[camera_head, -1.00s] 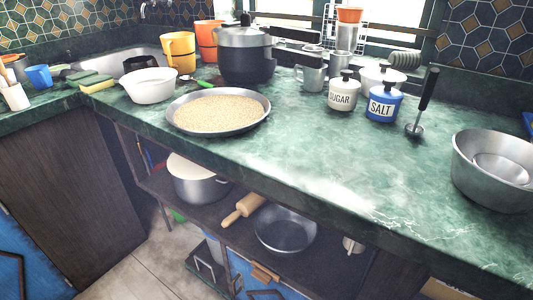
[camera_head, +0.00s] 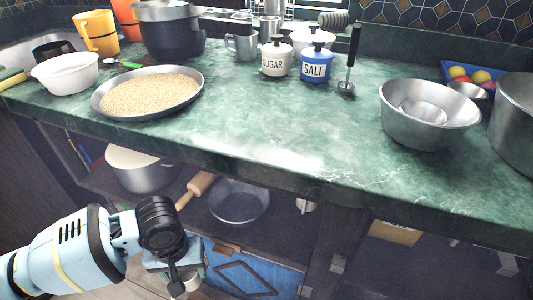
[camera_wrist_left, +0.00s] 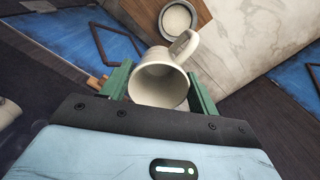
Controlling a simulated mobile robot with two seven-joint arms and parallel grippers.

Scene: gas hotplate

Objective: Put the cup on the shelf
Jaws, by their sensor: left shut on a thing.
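The cup (camera_wrist_left: 160,82) is off-white with a handle, and its open mouth faces my left wrist camera. My left gripper (camera_wrist_left: 158,88) is shut on it, with a green finger on each side. In the head view my left gripper (camera_head: 178,272) is at the lower left, in front of the low shelf and below its board; the cup is mostly hidden there by the gripper. The shelf (camera_head: 275,238) is a dark board under the green counter. My right gripper is in neither view.
Bare board shows in front of the pan. The counter (camera_head: 270,140) overhangs the shelf. Blue doors (camera_head: 252,276) are below.

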